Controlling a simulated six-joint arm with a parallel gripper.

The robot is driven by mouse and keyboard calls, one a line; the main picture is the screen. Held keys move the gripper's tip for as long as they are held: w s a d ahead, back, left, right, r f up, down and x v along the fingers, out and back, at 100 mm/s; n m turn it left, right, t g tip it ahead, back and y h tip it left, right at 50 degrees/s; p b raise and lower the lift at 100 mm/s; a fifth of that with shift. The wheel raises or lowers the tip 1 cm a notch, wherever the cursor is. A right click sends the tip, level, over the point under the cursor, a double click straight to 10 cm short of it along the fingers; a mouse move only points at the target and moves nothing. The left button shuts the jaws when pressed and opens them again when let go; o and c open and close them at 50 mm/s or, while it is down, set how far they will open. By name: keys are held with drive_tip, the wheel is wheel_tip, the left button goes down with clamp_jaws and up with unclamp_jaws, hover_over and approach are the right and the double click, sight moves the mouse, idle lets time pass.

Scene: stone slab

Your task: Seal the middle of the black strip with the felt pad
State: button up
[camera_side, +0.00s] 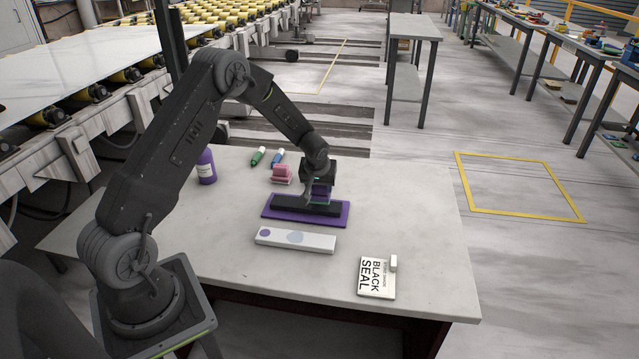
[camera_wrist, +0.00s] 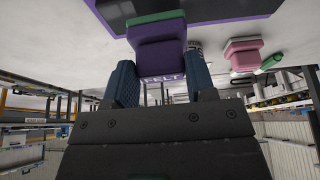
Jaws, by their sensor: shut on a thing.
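My gripper (camera_side: 319,196) is shut on the felt pad, a purple block (camera_side: 321,187) with a green layer on its face. In the wrist view the pad (camera_wrist: 160,56), lettered FELT, sits between the two blue fingers of my gripper (camera_wrist: 160,85). The black strip (camera_side: 286,204) lies on a purple mat (camera_side: 345,213) on the slab. The pad is over the strip, right of its middle in the side view. I cannot tell whether its green face touches the strip. The strip also shows at the top of the wrist view (camera_wrist: 225,7). My gripper hides part of it.
A purple bottle (camera_side: 206,167) is at left. A white bar with round spots (camera_side: 318,242) and a BLACK SEAL card (camera_side: 376,283) lie in front. The slab's right side is clear.

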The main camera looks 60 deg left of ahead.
drive_tip(key=shift+f, duration=1)
idle(0.4)
drive_tip(key=shift+s+a+r, duration=0.1)
drive_tip(key=shift+s+a, duration=3)
drive_tip(key=shift+s, duration=0.05)
drive_tip(key=shift+w+d, duration=0.1)
drive_tip(key=shift+w+d, duration=3.05)
